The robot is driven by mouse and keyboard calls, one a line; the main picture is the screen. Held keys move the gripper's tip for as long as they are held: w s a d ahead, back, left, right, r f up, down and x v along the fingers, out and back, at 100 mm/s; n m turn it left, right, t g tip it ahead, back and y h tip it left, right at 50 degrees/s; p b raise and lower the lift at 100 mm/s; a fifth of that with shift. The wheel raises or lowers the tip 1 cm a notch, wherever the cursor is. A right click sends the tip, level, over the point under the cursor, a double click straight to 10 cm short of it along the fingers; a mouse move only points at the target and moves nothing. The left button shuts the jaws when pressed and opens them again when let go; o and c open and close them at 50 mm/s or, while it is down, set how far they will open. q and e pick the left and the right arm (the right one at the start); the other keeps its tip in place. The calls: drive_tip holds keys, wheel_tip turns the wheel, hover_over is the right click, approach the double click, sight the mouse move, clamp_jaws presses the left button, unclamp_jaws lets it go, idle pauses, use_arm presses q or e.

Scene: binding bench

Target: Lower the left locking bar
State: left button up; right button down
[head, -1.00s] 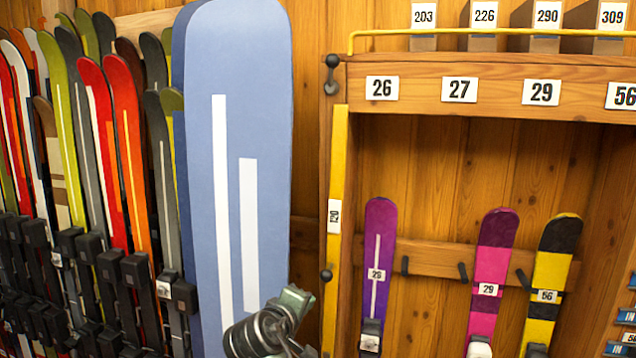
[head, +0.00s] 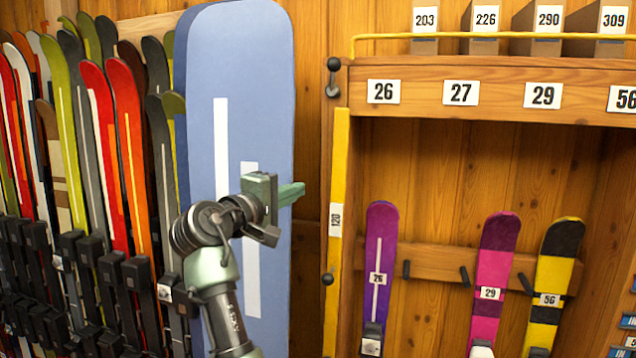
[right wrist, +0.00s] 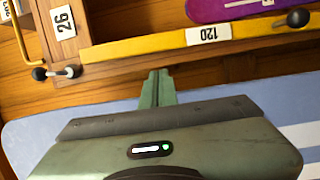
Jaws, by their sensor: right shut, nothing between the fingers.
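The left locking bar is a narrow yellow bar (head: 339,160) standing upright along the left post of the rack, with a "120" label and a black knob (head: 327,279) low on it. In the right wrist view the yellow bar (right wrist: 140,45) runs across the top, its knob (right wrist: 298,18) at the right. My right gripper (head: 298,192) is shut and empty, in front of the blue board, left of the bar and above knob height. In the right wrist view its shut fingers (right wrist: 157,80) point toward the bar, apparently short of it. My left gripper is out of view.
A black two-ball catch (head: 333,76) sits at the post's top; it also shows in the right wrist view (right wrist: 56,72). A large blue board (head: 235,60) stands behind my right arm. Several skis (head: 105,130) crowd the left. Short skis (head: 380,240) hang inside the rack.

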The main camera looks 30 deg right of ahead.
drive_tip(key=p+x, duration=0.3)
drive_tip(key=x, duration=0.6)
drive_tip(key=shift+w+d, duration=0.2)
drive_tip(key=shift+d, duration=0.1)
drive_tip(key=shift+w+d+f, duration=0.1)
